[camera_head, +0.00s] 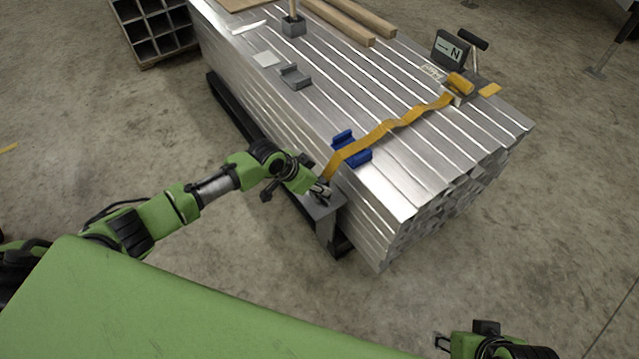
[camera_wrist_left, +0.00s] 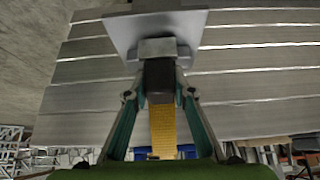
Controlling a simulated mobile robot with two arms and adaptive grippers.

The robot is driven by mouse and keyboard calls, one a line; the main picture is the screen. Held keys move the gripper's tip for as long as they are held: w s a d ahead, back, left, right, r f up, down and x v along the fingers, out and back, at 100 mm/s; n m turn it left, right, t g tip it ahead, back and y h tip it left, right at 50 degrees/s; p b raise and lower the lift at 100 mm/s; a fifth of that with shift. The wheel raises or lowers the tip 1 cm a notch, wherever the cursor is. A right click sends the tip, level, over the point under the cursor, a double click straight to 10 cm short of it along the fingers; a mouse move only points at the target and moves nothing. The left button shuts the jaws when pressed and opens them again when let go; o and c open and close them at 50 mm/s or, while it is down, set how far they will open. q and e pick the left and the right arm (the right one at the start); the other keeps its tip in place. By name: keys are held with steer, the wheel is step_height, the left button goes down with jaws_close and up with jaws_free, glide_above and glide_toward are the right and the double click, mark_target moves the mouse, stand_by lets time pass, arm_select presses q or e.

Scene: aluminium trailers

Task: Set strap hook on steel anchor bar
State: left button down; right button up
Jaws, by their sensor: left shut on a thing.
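A yellow strap (camera_head: 390,125) runs over the stacked aluminium profiles, across a blue edge protector (camera_head: 352,150), and down to my left gripper (camera_head: 320,188). In the left wrist view, my left gripper (camera_wrist_left: 159,94) is shut on the dark strap hook (camera_wrist_left: 159,78), with the yellow strap (camera_wrist_left: 163,130) behind it. The hook's grey front end (camera_wrist_left: 157,48) is against or just before a pale steel plate (camera_wrist_left: 125,32); I cannot tell if they touch. In the head view, this looks like the grey steel anchor piece (camera_head: 322,209) beside the stack. My right gripper (camera_head: 443,342) is at the bottom right, mostly cut off, away from the strap.
The aluminium stack (camera_head: 450,170) fills the centre. A dark compartment crate (camera_head: 153,35) stands at the back left.

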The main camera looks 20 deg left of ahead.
arm_select(q)
steer(key=c, duration=1.6)
jaws_free()
steer(key=shift+c, duration=0.2)
steer(key=v, duration=1.2)
